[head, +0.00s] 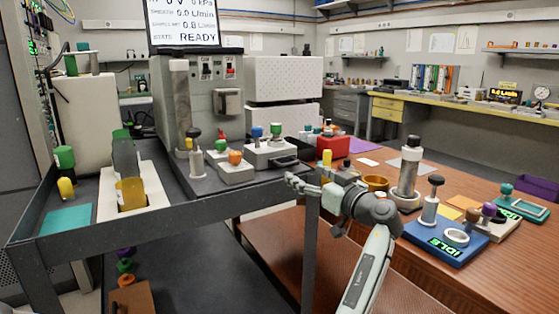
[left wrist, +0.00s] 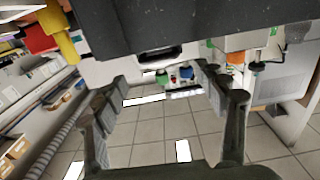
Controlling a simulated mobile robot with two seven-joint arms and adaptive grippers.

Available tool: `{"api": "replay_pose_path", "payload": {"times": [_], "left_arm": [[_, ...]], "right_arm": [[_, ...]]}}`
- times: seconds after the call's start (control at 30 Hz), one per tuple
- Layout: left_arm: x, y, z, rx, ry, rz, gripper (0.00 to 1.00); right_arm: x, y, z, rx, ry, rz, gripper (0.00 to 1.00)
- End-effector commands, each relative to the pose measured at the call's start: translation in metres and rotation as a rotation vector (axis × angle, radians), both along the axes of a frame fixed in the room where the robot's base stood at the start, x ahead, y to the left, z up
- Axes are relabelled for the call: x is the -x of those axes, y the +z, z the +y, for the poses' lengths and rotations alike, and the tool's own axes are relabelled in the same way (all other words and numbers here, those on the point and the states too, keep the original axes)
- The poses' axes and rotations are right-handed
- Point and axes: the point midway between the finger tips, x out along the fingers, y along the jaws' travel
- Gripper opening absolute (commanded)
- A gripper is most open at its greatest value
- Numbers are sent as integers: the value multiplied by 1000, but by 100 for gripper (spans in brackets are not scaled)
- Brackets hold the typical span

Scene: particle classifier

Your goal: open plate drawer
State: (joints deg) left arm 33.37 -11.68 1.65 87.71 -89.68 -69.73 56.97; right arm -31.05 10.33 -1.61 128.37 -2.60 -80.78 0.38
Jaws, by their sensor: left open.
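A pale block with a blue and a green knob (head: 268,150) sits near the right edge of the dark cart top. It has a dark handle (head: 286,161) at its front right, likely the plate drawer's pull. In the left wrist view a dark handle (left wrist: 160,54) shows on a pale front, ahead of my fingers and between them. My left gripper (head: 292,181) is open and empty, just in front of and below the handle, apart from it. The wrist view shows its two fingers spread (left wrist: 162,95). The drawer looks shut. My right gripper is not in view.
The dark cart (head: 190,215) has a raised edge close to my left gripper. A red box (head: 331,150) and a blue device reading IDLE (head: 440,246) are on the wooden table to the right.

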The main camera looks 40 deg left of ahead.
Motion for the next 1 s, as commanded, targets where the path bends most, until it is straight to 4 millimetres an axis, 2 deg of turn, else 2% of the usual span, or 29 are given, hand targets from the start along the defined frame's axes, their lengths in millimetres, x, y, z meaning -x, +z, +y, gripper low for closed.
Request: {"api": "replay_pose_path", "payload": {"times": [0.23,0.63,0.8,1.0], "left_arm": [[-4,1,9,-2,0,1,71],[-27,1,64,-2,0,1,71],[-30,0,72,0,-1,1,71],[-30,0,72,0,-1,1,71]], "right_arm": [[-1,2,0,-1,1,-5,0],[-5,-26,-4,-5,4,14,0],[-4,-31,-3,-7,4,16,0],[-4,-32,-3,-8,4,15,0]]}}
